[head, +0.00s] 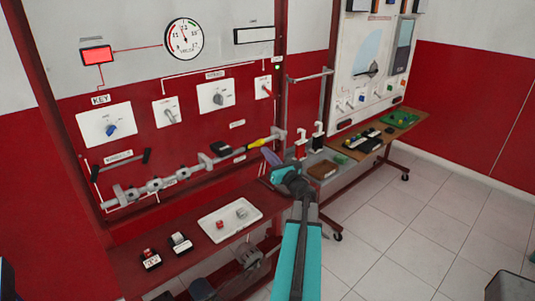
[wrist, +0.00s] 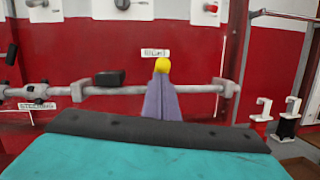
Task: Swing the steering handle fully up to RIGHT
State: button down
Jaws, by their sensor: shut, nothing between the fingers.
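The steering handle shows in the head view as a yellow grip (head: 259,143) at the right part of a grey horizontal shaft (head: 190,176). In the wrist view its rounded yellow end (wrist: 162,65) shows just above my fingertips, below a small white label that seems to read RIGHT (wrist: 155,53). My gripper (head: 267,152) is shut and empty, its purple-grey fingers together. In the wrist view the gripper (wrist: 161,80) points at the shaft and hides part of the handle. I cannot tell whether the fingers touch it.
A black block (head: 221,148) sits on the shaft left of the handle. A white tray (head: 230,220) lies on the red bench below. Red and black clamp-like pieces (head: 309,142) stand to the right, near a metal frame.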

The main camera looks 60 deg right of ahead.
jog(key=f+b+v, duration=0.1)
jog(key=b+v, duration=0.3)
jog(key=v, duration=0.8)
jog(key=shift+f, duration=0.35)
jog(key=shift+s, duration=0.1)
dwell(0.3)
